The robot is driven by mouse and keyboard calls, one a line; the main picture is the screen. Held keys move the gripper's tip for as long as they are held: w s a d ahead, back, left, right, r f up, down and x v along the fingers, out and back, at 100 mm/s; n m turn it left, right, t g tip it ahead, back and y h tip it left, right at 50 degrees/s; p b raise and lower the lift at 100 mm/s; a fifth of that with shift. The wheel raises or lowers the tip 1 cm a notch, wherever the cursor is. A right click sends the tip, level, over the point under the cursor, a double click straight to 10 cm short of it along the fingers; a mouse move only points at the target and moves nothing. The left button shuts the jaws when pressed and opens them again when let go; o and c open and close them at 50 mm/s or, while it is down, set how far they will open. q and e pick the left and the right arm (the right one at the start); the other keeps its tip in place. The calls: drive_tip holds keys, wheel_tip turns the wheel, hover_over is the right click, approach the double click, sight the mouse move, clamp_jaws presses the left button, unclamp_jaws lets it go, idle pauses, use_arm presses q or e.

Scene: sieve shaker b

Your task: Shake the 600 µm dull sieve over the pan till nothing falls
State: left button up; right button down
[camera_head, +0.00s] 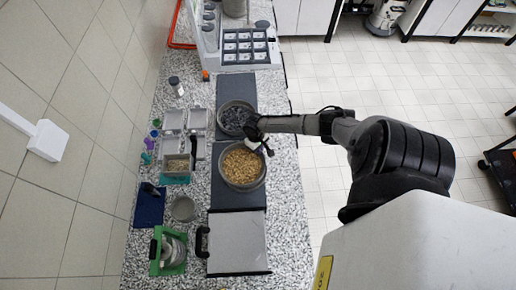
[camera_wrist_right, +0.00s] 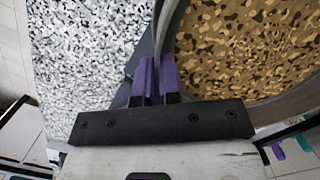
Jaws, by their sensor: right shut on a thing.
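A round grey metal sieve (camera_head: 260,182) full of tan grains is over the dark mat at the middle of the bench. My right gripper (camera_head: 265,146) is at its upper right rim. In the right wrist view the purple fingers of my right gripper (camera_wrist_right: 158,75) are shut on the rim of this sieve (camera_wrist_right: 180,12), with brown and tan grains (camera_wrist_right: 255,45) inside. No size label can be read. Whether a pan is under the sieve is hidden. A second round vessel (camera_head: 222,106) with dark grey pieces stands just behind it. My left gripper is not in view.
A grey flat-topped device (camera_head: 238,243) with a black handle stands in front. A small round grey dish (camera_head: 184,208), a blue mat (camera_head: 148,207) and a green holder (camera_head: 156,262) are at left. A rack of several small containers (camera_head: 245,46) is behind. Bare bench shows right.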

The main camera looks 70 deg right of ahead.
drive_tip(key=shift+s+d, duration=0.55)
drive_tip(key=shift+s, duration=0.25)
drive_tip(key=shift+w+a, duration=0.65)
drive_tip(key=shift+w, duration=0.35)
drive_tip(key=shift+s+d, duration=0.1)
drive_tip(key=shift+s+d, duration=0.55)
drive_tip(key=shift+s, duration=0.35)
drive_tip(key=shift+w, duration=0.1)
drive_tip(key=shift+w+a, duration=0.65)
drive_tip(key=shift+w, duration=0.25)
